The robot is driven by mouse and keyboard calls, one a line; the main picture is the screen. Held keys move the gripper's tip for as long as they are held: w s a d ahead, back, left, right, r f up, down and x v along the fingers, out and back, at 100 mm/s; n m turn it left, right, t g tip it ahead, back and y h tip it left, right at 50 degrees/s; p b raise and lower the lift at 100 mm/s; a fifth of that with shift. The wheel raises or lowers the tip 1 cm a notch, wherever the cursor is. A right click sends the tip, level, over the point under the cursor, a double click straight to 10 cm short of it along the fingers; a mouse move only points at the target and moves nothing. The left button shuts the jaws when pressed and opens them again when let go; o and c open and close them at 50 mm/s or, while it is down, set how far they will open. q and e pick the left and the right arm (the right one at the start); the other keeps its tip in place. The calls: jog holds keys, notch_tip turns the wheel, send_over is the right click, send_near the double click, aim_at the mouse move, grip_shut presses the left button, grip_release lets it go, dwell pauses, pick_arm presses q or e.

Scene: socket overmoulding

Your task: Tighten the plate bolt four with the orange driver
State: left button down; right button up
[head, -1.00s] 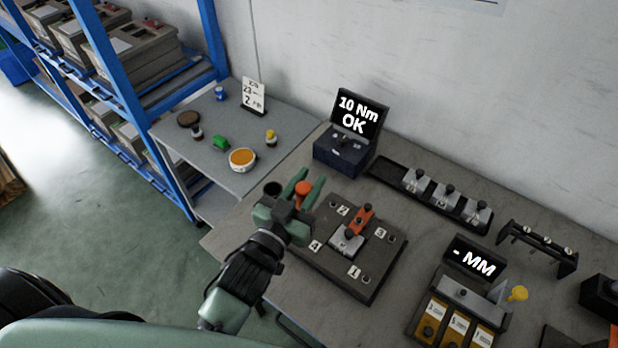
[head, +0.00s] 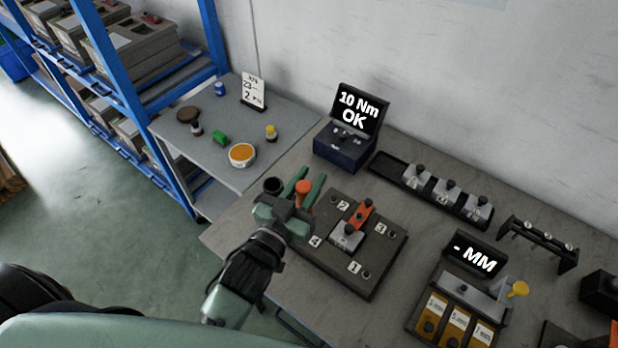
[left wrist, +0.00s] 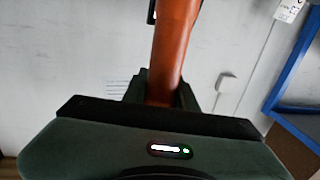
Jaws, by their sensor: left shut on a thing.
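My left gripper (head: 307,192) is shut on the orange driver (head: 303,187), near the left corner of the dark plate (head: 373,288). In the left wrist view the driver's orange handle (left wrist: 173,50) stands between the fingers. The driver's tip is hidden by my gripper in the head view. The plate carries labels 1 (head: 354,268), 2 (head: 343,205), 3 (head: 381,229) and 4 (head: 315,241), with dark bolts beside some of them. Bolt four itself is hard to make out near my gripper. A grey block with an orange clamp (head: 361,214) sits mid-plate. My right gripper is not in view.
A torque display (head: 358,110) reads "10 Nm OK". A dark cup (head: 273,186) stands close behind my left gripper. A black tray (head: 390,171) with grey parts, a "- MM" display (head: 474,258) and a rack (head: 538,247) lie to the right. A side table (head: 226,122) holds small items.

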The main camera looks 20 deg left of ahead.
pick_arm(q)
jog(key=shift+r+p, duration=0.1)
jog(key=shift+p, duration=0.35)
dwell(1.0)
jog(key=shift+f+b, duration=0.6)
jog(key=shift+f, duration=0.3)
dwell(1.1)
jog(key=shift+s+f, duration=0.15)
jog(key=shift+f, duration=0.55)
dwell(1.1)
notch_tip(320, 180, up, 6)
jog(key=p, duration=0.4)
jog(key=shift+f+p, duration=0.15)
jog(key=shift+p, duration=0.25)
jog(key=shift+w, duration=0.2)
